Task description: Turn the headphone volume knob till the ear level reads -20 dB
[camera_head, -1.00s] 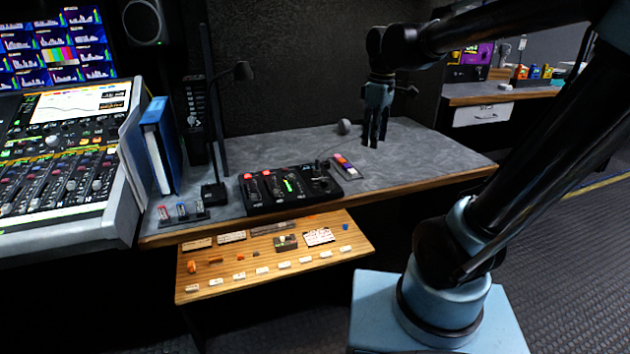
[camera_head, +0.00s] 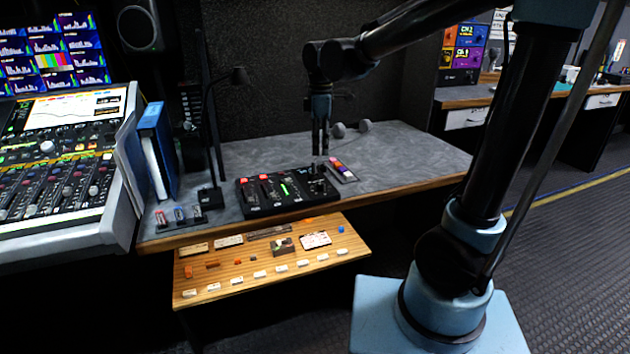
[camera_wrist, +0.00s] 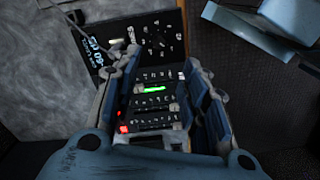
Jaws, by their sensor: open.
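A black control box (camera_head: 270,207) sits on the grey desk, with red lights and a green bar readout (camera_head: 284,190). A small dark knob (camera_head: 318,187) is at its right end. In the wrist view the box shows a round dial with white marks (camera_wrist: 158,42), a lit green bar (camera_wrist: 154,89) and red lights (camera_wrist: 123,129). My gripper (camera_head: 320,153) is open and points down above the knob end, apart from the box. In the wrist view its two fingers (camera_wrist: 163,67) frame the box, with the dial beyond the tips.
A coloured card (camera_head: 343,169) lies just right of the box. Two grey round pads (camera_head: 339,130) are behind it. A thin lamp stand (camera_head: 211,130), blue binder (camera_head: 152,150) and mixing console (camera_head: 60,180) are left. A wooden shelf (camera_head: 220,276) juts out below. The desk's right side is clear.

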